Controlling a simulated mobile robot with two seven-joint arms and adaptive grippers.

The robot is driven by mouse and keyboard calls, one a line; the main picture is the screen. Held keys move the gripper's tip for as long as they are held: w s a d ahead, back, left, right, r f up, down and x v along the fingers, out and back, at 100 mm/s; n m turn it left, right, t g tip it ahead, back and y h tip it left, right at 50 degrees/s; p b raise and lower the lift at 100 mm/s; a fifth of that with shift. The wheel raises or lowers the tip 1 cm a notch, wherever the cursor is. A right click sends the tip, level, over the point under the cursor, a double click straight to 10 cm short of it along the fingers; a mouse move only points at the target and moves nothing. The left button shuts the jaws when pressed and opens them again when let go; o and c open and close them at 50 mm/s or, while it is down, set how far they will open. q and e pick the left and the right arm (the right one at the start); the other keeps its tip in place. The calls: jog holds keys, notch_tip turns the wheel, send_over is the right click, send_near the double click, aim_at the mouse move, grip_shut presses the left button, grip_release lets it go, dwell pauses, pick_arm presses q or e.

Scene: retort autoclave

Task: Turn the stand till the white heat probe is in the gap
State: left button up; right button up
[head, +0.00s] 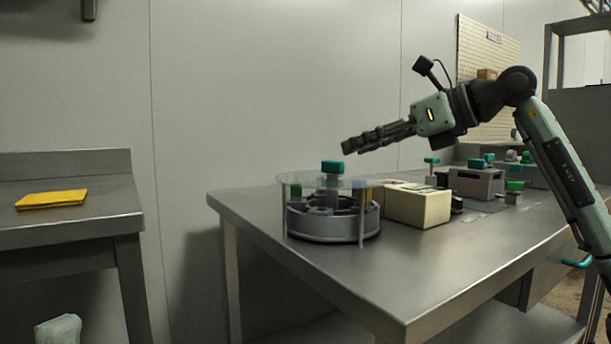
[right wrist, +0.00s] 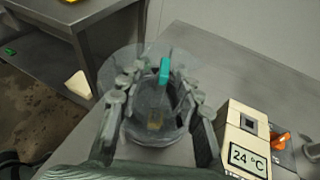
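The stand (head: 333,222) is a round grey metal base on the steel table, under a clear round cover (head: 300,180) on thin posts. A teal handle (head: 332,167) rises above the cover at its middle. I cannot make out the white heat probe or the gap. My right gripper (head: 352,146) is above and just right of the handle, apart from it. In the right wrist view its fingers are spread, with the teal handle (right wrist: 164,71) showing between them. My left gripper is not in view.
A cream box (head: 418,205) with a display reading 24 °C (right wrist: 247,158) stands close right of the stand. Grey fixtures with teal handles (head: 476,182) stand farther right. A yellow cloth (head: 51,199) lies on a separate left table. The table's front is clear.

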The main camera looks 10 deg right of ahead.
jog(key=shift+w+d+f+h, duration=0.2)
jog(key=shift+w+f+h, duration=0.15)
jog(key=shift+h, duration=0.15)
jog(key=b, duration=0.1)
send_over(333, 192)
jog(key=w, duration=0.1)
notch_tip(333, 192, down, 3)
jog(key=shift+w+d+r, duration=0.1)
grip_shut()
